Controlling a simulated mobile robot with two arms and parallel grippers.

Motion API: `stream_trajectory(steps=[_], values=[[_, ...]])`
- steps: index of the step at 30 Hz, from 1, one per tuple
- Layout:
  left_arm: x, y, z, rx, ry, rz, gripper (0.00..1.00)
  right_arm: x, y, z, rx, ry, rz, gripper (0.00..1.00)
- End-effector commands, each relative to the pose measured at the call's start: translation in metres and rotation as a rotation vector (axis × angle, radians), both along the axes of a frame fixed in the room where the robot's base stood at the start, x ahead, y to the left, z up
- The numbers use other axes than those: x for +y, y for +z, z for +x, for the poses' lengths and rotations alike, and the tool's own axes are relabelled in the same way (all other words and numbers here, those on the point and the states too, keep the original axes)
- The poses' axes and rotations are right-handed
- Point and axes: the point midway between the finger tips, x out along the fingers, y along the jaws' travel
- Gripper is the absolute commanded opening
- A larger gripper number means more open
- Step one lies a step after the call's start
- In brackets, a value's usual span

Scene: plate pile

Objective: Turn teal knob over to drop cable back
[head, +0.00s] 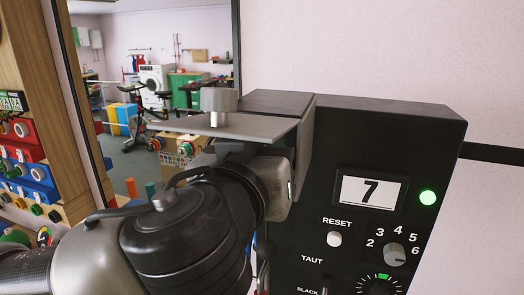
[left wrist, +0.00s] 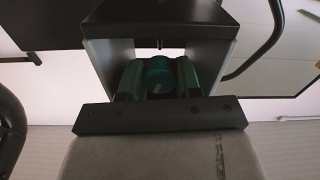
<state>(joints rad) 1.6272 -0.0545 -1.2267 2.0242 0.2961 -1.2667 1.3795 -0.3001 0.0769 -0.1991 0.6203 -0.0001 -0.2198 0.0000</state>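The teal knob (left wrist: 157,66) shows in the left wrist view, with a pale mark on its lower face. It sits under a dark box-like housing (left wrist: 160,22). My left gripper (left wrist: 160,78) has one finger on each side of the knob, and both fingers appear to press against it. In the head view my left arm reaches to the left side of a black control box (head: 415,135). There the fingers and the knob are hidden by my wrist and a grey bracket plate (head: 215,125). My right gripper is in neither view.
The box's front has a display (head: 370,192) reading 7, a lit green lamp (head: 427,197), a white reset button (head: 334,239), a numbered selector dial (head: 394,254) and a taut/slack switch (head: 323,291). A metal cylinder (head: 219,99) stands on the plate. A coloured panel (head: 25,170) is at left.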

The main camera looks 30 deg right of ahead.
Motion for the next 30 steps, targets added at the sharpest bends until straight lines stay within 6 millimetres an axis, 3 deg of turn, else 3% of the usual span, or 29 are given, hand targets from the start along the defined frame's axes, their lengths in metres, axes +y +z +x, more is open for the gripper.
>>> stream_trajectory(steps=[11, 30], values=[[0.000, -0.004, 0.000, -0.065, -0.001, 0.056, 0.10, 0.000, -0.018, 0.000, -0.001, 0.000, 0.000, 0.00], [0.000, -0.002, 0.000, -0.398, 0.000, 0.343, 0.10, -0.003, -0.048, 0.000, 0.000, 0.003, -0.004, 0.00]])
